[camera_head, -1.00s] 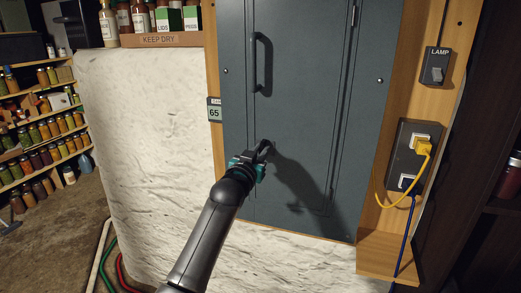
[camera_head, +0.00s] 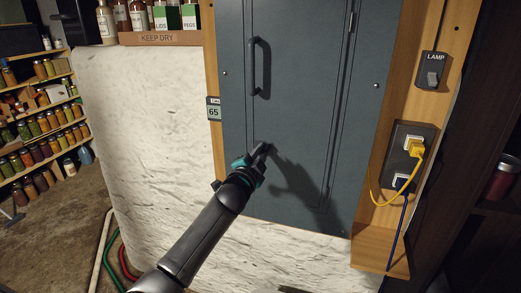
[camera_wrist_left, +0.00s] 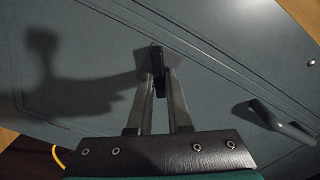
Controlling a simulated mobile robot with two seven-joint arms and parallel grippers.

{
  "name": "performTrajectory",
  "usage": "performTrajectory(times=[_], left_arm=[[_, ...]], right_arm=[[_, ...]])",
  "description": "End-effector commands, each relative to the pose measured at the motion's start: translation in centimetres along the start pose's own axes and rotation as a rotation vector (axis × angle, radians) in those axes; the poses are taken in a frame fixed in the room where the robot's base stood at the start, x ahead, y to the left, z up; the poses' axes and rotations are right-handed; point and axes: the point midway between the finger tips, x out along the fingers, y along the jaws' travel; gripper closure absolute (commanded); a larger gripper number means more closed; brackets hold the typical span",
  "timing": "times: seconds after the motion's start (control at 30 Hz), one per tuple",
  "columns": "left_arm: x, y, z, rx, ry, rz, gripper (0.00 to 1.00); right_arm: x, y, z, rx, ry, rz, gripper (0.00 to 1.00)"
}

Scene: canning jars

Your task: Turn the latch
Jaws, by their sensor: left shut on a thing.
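The latch is a small dark piece (camera_wrist_left: 158,56) on the grey cabinet door (camera_head: 290,130). My left gripper (camera_wrist_left: 158,72) is shut on it, with one finger on each side in the left wrist view. In the head view my left gripper (camera_head: 261,152) is at the lower left part of the door, below the door handle (camera_head: 254,68). There the gripper hides most of the latch, so its exact angle cannot be told. My right gripper is not in view.
The door handle also shows in the left wrist view (camera_wrist_left: 285,122). Right of the door are a lamp switch (camera_head: 432,72) and an outlet with a yellow plug (camera_head: 415,148) and hanging cables. A white rough wall (camera_head: 145,150) stands left. Jars fill shelves at far left.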

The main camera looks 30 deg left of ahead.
Motion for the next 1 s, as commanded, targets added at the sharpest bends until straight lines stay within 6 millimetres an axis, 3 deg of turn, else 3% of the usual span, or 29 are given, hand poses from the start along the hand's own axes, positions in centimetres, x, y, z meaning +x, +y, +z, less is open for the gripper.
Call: performTrajectory(times=[0.5, 1.0], left_arm=[[0.01, 0.20, 0.02, 0.430, 0.001, 0.000, 1.00], [0.02, 0.29, 0.08, 0.580, 0.000, -0.001, 1.00]], right_arm=[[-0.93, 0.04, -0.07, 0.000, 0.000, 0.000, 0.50], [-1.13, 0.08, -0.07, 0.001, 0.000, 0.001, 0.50]])
